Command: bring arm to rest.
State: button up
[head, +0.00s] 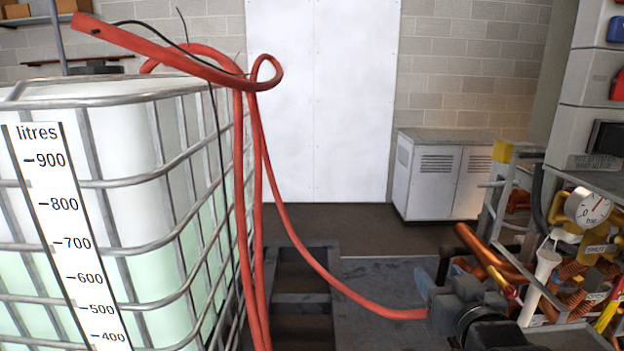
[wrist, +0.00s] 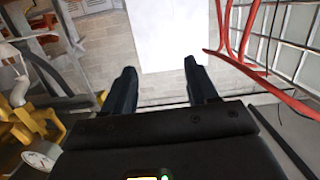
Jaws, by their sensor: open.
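My gripper (head: 436,275) is at the lower right of the head view, dark, with its fingers pointing away toward the back wall. In the wrist view my gripper (wrist: 160,68) shows two dark fingers spread apart, with nothing between them. Part of my dark arm fills the bottom right of the head view.
A caged litre-marked tank (head: 115,185) stands left, with a red hose (head: 300,245) draped over it and running toward my gripper. Pipes and a pressure gauge (head: 588,207) crowd the right. A grey cabinet (head: 440,175) and white panel (head: 320,100) stand behind.

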jog(key=s+f, duration=0.6)
jog(key=s, duration=0.6)
jog(key=s+f, duration=0.6)
jog(key=s, duration=0.6)
jog(key=s+r, duration=0.3)
jog(key=s, duration=0.8)
jog(key=s+r+g, duration=0.1)
jog(key=s+r, duration=0.2)
jog(key=s, duration=0.9)
jog(key=shift+a, duration=0.25)
